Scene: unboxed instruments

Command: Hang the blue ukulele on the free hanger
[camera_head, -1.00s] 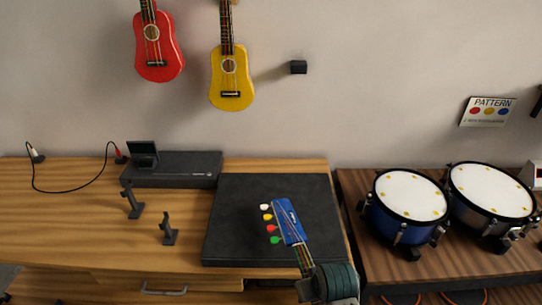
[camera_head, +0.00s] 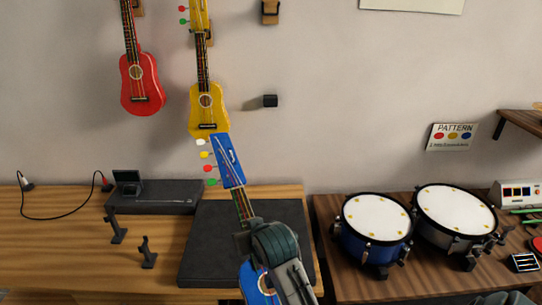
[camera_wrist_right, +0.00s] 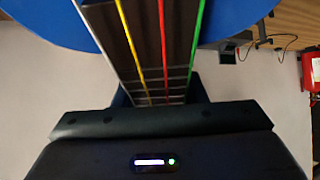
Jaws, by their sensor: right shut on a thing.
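The blue ukulele (camera_head: 228,160) is upright in the head view, with its headstock up and leaning slightly left. Its blue body (camera_head: 258,284) shows at the bottom edge, partly hidden by my right arm. My right gripper (camera_head: 243,232) is shut on its neck, above the black mat. In the right wrist view the neck with coloured strings (camera_wrist_right: 150,45) runs into the gripper, and the blue body (camera_wrist_right: 235,18) is at the top. The free hanger (camera_head: 270,12) is a wooden wall block with a dark hook at the top, right of the yellow ukulele. My left gripper is not in view.
A red ukulele (camera_head: 140,85) and a yellow ukulele (camera_head: 208,108) hang on the wall left of the hanger. A small black block (camera_head: 270,101) projects from the wall below it. Drums (camera_head: 376,218) stand on the right table. The wall right of the hanger is largely bare.

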